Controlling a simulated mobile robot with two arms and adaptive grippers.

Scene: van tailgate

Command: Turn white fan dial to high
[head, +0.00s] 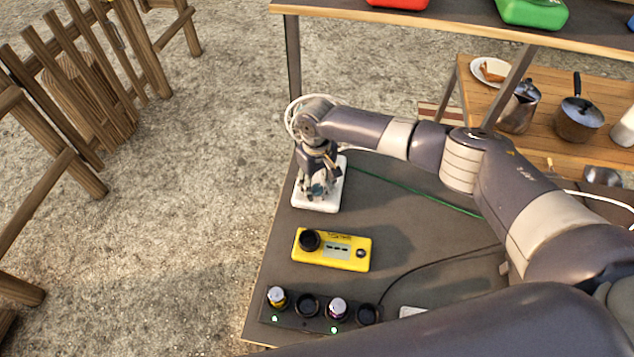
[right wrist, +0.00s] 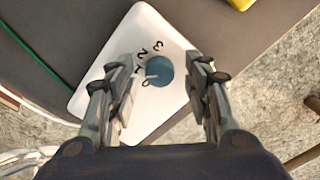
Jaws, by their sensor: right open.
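The white fan control box (head: 329,195) lies at the far left part of the grey tabletop, partly hidden by my right gripper (head: 318,186). In the right wrist view the white box (right wrist: 150,25) carries a round blue dial (right wrist: 160,70) with the marks 0, 1, 2 and 3 around its left and upper side. The dial's pale pointer line is on the side toward the 0. My right gripper (right wrist: 163,80) is open above the box, one finger on each side of the dial, with gaps between fingers and dial. My left gripper is not in view.
A yellow box (head: 351,252) with a black knob is nearer on the tabletop (head: 430,240). A dark panel (head: 318,322) with several knobs and green lights is at the front. Cables cross the top. A raised shelf (head: 450,18) and wooden table (head: 490,95) stand behind.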

